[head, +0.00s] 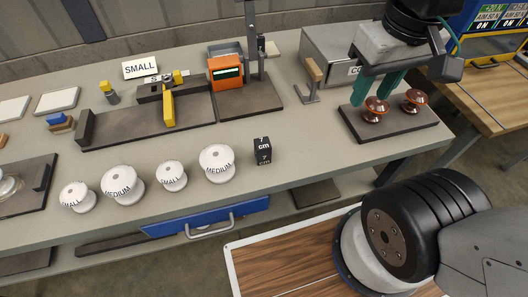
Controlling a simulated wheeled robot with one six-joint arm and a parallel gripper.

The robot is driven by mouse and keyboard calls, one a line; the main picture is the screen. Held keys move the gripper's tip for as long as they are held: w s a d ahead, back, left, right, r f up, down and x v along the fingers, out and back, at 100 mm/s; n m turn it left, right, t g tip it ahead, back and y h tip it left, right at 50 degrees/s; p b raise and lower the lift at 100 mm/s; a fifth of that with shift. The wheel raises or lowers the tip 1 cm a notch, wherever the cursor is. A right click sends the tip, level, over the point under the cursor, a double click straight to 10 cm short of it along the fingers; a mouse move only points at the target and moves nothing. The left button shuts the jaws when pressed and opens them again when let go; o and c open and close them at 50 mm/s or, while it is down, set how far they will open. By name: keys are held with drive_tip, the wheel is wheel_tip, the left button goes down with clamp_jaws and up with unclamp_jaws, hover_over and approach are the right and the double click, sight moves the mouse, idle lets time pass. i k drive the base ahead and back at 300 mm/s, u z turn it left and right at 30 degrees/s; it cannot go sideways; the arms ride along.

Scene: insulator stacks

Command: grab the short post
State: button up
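Two brown, glossy ribbed posts stand on a dark base plate (399,127) at the right end of the bench: a left post (375,112) and a right post (414,101). They look close in height, and I cannot tell for sure which is the short post. My gripper (371,98) points down over the left post, with its two teal fingers spread apart. The fingertips are at about the level of that post's top, behind or beside it. I cannot tell whether they touch it. Nothing is seen held between the fingers.
A grey box (332,62) and a small stand (310,82) are left of the plate. White discs marked SMALL (171,176) and MEDIUM (217,163), a black 7 cm block (262,150) and an orange gauge (226,70) are further left. Bare bench lies before the plate.

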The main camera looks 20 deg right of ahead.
sight(262, 146)
drive_tip(key=k, duration=0.35)
drive_tip(key=z, duration=2.35)
drive_tip(key=k, duration=1.35)
drive_tip(key=u, duration=0.65)
